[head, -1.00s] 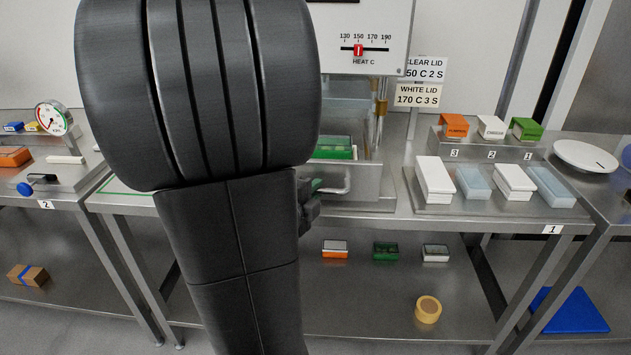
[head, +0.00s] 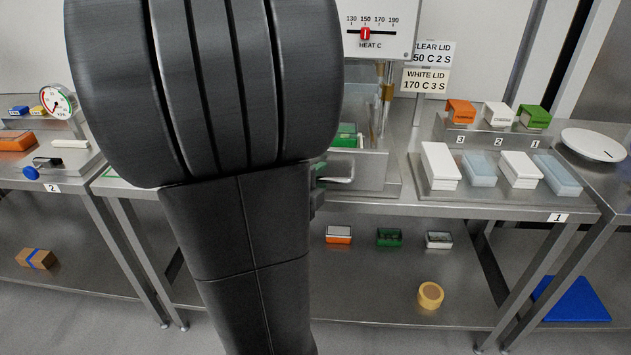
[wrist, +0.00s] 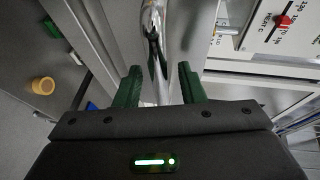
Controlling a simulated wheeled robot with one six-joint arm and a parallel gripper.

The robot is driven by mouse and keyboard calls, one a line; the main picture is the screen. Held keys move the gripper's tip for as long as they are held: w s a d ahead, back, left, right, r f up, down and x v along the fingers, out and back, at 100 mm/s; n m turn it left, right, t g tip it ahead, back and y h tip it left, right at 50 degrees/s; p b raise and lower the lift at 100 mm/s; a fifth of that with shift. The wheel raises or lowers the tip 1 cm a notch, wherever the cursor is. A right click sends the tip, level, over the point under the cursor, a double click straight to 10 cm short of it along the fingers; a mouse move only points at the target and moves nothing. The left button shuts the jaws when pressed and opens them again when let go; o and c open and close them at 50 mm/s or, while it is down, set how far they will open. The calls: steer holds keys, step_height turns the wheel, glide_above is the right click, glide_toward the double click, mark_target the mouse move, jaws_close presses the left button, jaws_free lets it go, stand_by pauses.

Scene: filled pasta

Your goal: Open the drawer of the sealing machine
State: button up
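The sealing machine (head: 378,48) stands on the steel bench, partly hidden behind my arm in the head view. Its drawer (head: 376,172) is low on its front, with a bar handle (head: 342,180) facing me. In the wrist view the shiny handle (wrist: 153,45) runs down between the two green fingers of my gripper (wrist: 160,88). The fingers stand apart, with visible gaps beside the bar; I see no clear grip on it. In the head view only a small part of my gripper (head: 318,185) shows, at the handle's left end. A green tray (head: 345,135) shows in the machine above the handle.
To the right stand stacks of white and bluish lids (head: 440,167) and coloured boxes (head: 498,115). A pressure gauge (head: 57,102) is at the left. Small trays (head: 389,237) and a tape roll (head: 430,295) lie on the lower shelf. Space before the bench looks clear.

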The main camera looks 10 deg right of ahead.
steer(key=p+v, duration=0.1)
steer(key=v, duration=1.2)
steer(key=shift+s+a, duration=0.25)
steer(key=shift+s, duration=0.05)
steer(key=shift+r, duration=0.1)
steer(key=x, duration=1.2)
steer(key=shift+w+d+b, duration=0.25)
steer(key=shift+w+b, duration=0.05)
steer(key=shift+b, duration=0.15)
stand_by(0.3)
